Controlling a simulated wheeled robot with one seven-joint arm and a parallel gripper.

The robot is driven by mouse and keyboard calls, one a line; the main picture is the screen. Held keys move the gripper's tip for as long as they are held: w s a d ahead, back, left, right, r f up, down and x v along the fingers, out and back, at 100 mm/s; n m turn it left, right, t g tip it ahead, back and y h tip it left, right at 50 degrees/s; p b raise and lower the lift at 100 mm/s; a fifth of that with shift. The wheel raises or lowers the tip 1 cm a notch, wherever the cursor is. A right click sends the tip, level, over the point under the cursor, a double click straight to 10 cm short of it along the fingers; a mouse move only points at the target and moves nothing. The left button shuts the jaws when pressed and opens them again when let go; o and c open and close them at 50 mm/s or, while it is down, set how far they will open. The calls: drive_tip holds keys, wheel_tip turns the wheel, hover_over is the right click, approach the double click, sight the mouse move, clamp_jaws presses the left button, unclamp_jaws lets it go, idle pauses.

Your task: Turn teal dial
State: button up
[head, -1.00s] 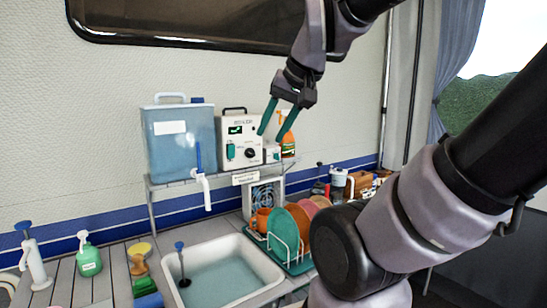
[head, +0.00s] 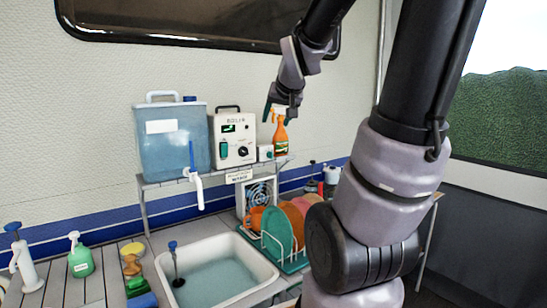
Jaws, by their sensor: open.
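A white boiler box (head: 231,140) stands on the shelf with a small display, a teal control (head: 223,151) at its lower left and a black round knob (head: 243,151). A small white box (head: 265,153) stands against its right side, with a small teal patch on its front; I cannot tell whether this is the dial. My gripper (head: 278,116) points down with teal fingers apart and empty. In the picture it is above and right of the boiler, overlapping the top of an orange spray bottle (head: 280,140). I cannot tell its depth from the bottle.
A blue water tank (head: 175,142) with a tap stands left of the boiler on the shelf (head: 160,184). Below are a sink (head: 250,258) and a dish rack (head: 290,264) with plates. My arm covers the right side of the counter.

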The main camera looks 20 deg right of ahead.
drive_tip(key=w+d+f+n+t, duration=0.1)
drive_tip(key=w+d+f+t, duration=0.15)
drive_tip(key=w+d, duration=0.45)
drive_tip(key=w+d+f+n+t, duration=0.15)
drive_tip(key=w+d+f, duration=0.3)
drive_tip(key=w, duration=0.45)
drive_tip(key=n+t+y, duration=0.2)
drive_tip(key=t, duration=0.1)
approach(272, 155)
wheel_tip(272, 155, up, 5)
drive_tip(key=d, duration=0.2)
wheel_tip(272, 155, down, 6)
drive_tip(key=s+n+y, duration=0.1)
drive_tip(key=n+y, duration=0.1)
drive_tip(key=y, duration=0.1)
drive_tip(key=x, duration=1)
drive_tip(key=shift+r+t, duration=0.4)
drive_tip(key=shift+w, duration=0.15)
clamp_jaws()
